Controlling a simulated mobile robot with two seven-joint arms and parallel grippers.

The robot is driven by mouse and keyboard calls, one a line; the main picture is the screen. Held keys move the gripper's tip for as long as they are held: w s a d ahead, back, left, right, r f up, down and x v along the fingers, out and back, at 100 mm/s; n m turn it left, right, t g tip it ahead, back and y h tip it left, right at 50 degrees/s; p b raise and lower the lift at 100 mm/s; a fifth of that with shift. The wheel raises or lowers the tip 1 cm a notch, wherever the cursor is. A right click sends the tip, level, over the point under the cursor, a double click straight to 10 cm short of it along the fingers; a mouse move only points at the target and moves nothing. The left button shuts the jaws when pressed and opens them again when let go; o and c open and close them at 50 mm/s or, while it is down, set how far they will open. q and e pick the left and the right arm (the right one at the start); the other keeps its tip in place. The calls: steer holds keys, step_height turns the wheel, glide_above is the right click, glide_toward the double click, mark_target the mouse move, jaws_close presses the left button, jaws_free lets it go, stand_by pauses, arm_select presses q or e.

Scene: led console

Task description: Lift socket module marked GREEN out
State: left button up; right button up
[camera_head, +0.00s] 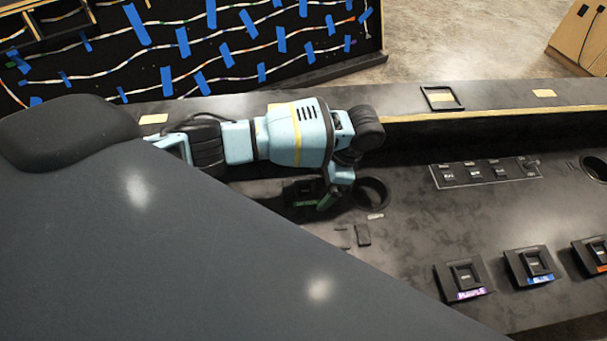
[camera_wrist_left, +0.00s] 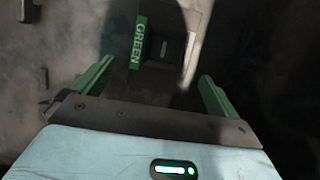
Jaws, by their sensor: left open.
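The socket module marked GREEN (camera_head: 301,191) sits on the dark console, partly behind my left arm in the head view. In the left wrist view its dark body (camera_wrist_left: 165,47) and green label (camera_wrist_left: 139,42) show just beyond the fingertips. My left gripper (camera_head: 331,198) is low over the console beside the module. In the left wrist view the gripper (camera_wrist_left: 156,78) is open, with its two green fingers wide apart and nothing between them. Whether the fingers touch the console cannot be told. My right gripper is not in view.
A round hole (camera_head: 372,192) lies right of the left gripper. Modules marked PURPLE (camera_head: 466,279) and BLUE (camera_head: 534,265), and an orange-labelled one (camera_head: 594,254), stand at the right. A strip of small switches (camera_head: 487,172) is behind them. A raised ledge (camera_head: 480,108) runs along the back.

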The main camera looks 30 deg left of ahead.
arm_select(q)
steer(key=shift+s+a+f, duration=0.2)
steer(key=shift+s+a, duration=0.35)
steer(key=shift+a, duration=0.2)
steer(key=shift+f, duration=0.35)
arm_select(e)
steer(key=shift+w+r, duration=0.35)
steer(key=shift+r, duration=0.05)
arm_select(q)
steer(key=shift+c, duration=0.2)
steer(key=c, duration=1)
steer(key=shift+c, duration=0.2)
steer(key=shift+r, duration=0.15)
